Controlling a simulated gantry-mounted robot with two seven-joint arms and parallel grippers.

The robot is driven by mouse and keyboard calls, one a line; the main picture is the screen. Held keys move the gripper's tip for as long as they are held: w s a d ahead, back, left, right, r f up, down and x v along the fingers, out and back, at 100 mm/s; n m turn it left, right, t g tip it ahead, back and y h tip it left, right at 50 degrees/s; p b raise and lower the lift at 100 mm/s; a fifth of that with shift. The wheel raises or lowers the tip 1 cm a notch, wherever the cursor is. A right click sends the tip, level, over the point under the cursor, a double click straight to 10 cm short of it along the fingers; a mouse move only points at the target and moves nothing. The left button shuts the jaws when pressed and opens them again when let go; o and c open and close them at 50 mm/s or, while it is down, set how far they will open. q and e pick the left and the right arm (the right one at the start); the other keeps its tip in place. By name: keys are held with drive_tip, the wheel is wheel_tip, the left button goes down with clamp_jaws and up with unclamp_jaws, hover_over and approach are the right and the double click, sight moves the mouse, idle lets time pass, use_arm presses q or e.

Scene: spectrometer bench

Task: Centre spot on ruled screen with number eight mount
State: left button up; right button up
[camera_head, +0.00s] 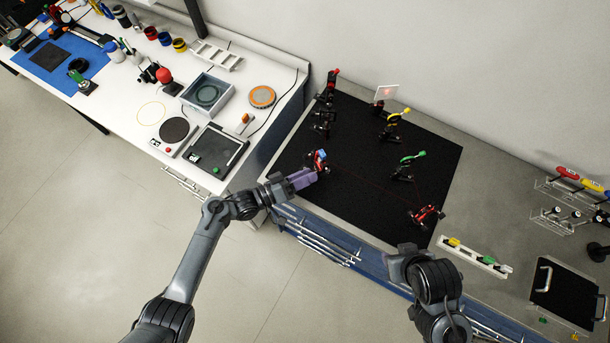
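The small white screen (391,91) stands at the back of the black breadboard (345,205) with a red spot on its face. Its rulings are too small to make out. A red mount with a blue part (319,157) stands at the board's left front. My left gripper (308,176) is right beside this mount, its fingers pointing at it; whether they touch or grip it is too small to tell. Another red mount (426,215) stands at the board's right front. No mount number is legible. My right arm is at the lower right, its gripper hidden.
A yellow-topped holder (396,116) and a green-topped holder (408,160) stand mid-board. Dark and red parts (324,113) stand at the back left. A thin red beam crosses the board. A white rack (474,257) lies right of the board. The board's front middle is clear.

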use_arm(q)
drive_tip(key=shift+a, duration=0.1)
drive_tip(key=b+v, duration=0.1)
drive_tip(key=v, duration=0.9)
drive_tip(key=shift+s+a, duration=0.25)
drive_tip(key=shift+a, duration=0.05)
